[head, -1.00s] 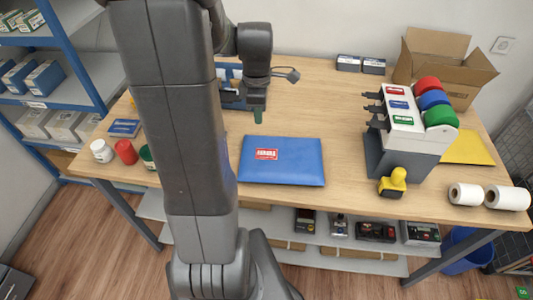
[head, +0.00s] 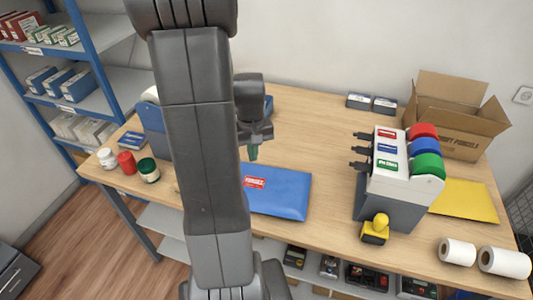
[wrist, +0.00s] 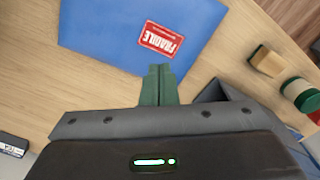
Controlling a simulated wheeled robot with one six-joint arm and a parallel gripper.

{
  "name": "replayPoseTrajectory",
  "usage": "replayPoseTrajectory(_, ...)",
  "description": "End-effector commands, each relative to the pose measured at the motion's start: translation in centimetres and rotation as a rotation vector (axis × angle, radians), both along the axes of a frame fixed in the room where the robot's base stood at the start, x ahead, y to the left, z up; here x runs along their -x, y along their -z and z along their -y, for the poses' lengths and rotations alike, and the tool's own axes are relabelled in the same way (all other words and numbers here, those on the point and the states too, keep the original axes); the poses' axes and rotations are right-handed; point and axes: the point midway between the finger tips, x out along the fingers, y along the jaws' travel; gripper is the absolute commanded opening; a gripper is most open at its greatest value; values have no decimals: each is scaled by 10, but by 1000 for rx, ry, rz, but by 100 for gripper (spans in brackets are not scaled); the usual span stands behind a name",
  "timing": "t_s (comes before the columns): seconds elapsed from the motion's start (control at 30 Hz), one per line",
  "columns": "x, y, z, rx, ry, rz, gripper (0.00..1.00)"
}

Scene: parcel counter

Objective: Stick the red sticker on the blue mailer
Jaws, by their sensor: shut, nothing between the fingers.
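The blue mailer (head: 285,195) lies flat on the counter, partly behind my arm in the head view; it also shows in the wrist view (wrist: 100,35). A red sticker (head: 255,182) with white FRAGILE lettering lies flat on it near one edge, and shows clearly in the wrist view (wrist: 161,38). My gripper (head: 253,153) is beside that edge of the mailer, its green fingers together and empty. In the wrist view the fingertips (wrist: 157,70) point at the mailer just short of the sticker; I cannot tell their exact height.
A dispenser (head: 400,180) with red, blue and green rolls stands on the right, a yellow-handled stamp (head: 376,229) before it. Jars (head: 127,162) stand at the left.

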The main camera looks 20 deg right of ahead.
Motion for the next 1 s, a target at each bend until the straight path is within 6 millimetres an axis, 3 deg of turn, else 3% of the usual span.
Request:
replayPoseTrajectory(0.27,-1,10,-5,0,69,-1,0)
replayPoseTrajectory(0.7,-1,68,-5,0,67,-1,0)
replayPoseTrajectory(1.0,-1,72,-5,0,67,0,0)
